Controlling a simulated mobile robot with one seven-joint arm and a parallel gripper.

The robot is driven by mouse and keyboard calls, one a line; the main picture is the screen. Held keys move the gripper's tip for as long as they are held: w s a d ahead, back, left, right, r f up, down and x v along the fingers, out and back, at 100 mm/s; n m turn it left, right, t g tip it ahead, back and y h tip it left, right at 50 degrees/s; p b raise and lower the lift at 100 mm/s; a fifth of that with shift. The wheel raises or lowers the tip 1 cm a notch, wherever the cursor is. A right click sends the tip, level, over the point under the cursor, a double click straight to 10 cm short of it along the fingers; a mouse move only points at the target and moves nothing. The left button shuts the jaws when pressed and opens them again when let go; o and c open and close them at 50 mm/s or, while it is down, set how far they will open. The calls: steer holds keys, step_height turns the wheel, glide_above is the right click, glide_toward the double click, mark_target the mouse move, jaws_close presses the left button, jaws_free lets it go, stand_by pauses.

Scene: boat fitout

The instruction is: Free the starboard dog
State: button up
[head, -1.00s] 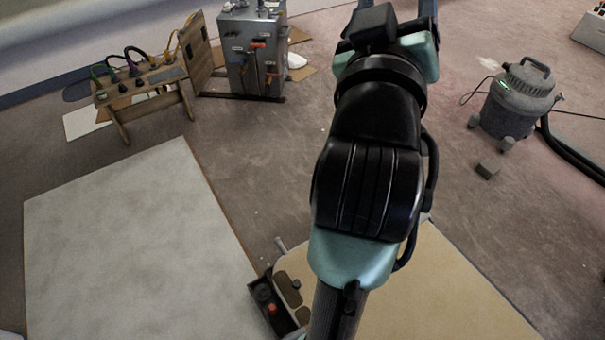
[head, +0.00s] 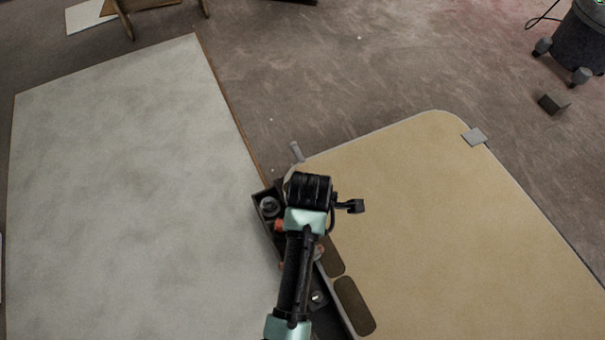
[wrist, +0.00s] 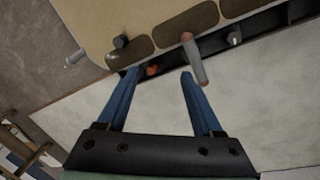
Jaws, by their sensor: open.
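No label tells me which fitting is the starboard dog. My gripper (wrist: 160,74) is open, its two blue fingers over the panel's edge. The right fingertip is just left of the lever; I cannot tell if they touch. A small orange-red part (wrist: 152,70) shows between the fingertips. In the head view my arm hides the fingers and much of the panel's edge.
A dark narrow trough (head: 262,212) with fittings runs along the panel's left edge. A grey peg (head: 296,152) stands at the panel's far left corner. A large pale board (head: 120,190) lies left. A grey tab (head: 474,137) sits on the far right edge.

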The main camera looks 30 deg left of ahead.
steer(key=s+f, duration=0.1)
steer(key=f, duration=0.1)
steer(key=s+f+n+g+b, duration=0.1)
steer(key=s+f, duration=0.1)
steer(key=f, duration=0.1)
steer(key=s+f+n+g+b, duration=0.1)
steer(key=s+f, duration=0.1)
steer(key=f, duration=0.1)
steer(key=shift+s+d+h, duration=0.1)
steer(key=shift+d+h, duration=0.2)
step_height(320, 180, down, 12)
steer(key=b, duration=0.9)
steer(key=shift+f, duration=0.2)
